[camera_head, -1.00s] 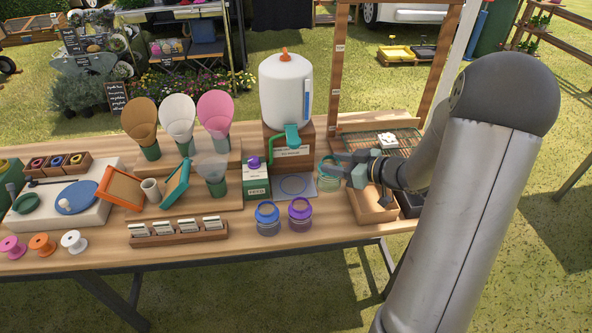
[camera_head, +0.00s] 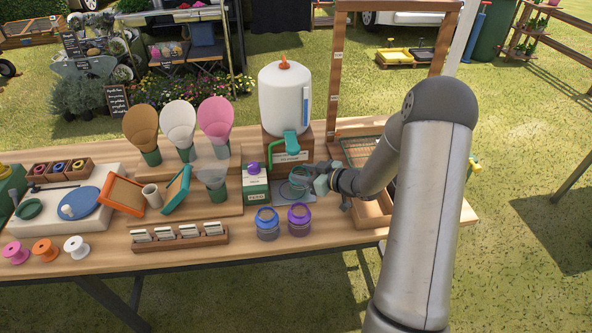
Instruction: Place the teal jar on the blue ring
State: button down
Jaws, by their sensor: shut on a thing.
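My gripper (camera_head: 320,182) is shut on the teal jar (camera_head: 300,178). The jar is a clear one with a teal rim, and my fingers hold it from the right side. The blue ring (camera_head: 287,192) is a thin outline on a grey mat (camera_head: 276,199) in front of the white dispenser. The jar is at the ring and hides much of it. I cannot tell whether the jar touches the mat or hangs just above it.
The white dispenser (camera_head: 285,98) on its wooden stand, with a teal tap (camera_head: 291,143), is close behind. A green carton (camera_head: 255,183) stands left of the mat. A blue jar (camera_head: 267,224) and a purple jar (camera_head: 299,220) stand in front. A wooden tray (camera_head: 372,215) is right.

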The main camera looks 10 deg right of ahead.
aim_at(294, 171)
jog(key=p+x, duration=0.1)
jog(key=x, duration=0.2)
jog(key=shift+w+a+r, duration=0.15)
jog(key=shift+w+a, duration=0.05)
jog(key=shift+f, duration=0.3)
jog(key=c, duration=0.8)
grip_release()
jog(key=shift+o, duration=0.2)
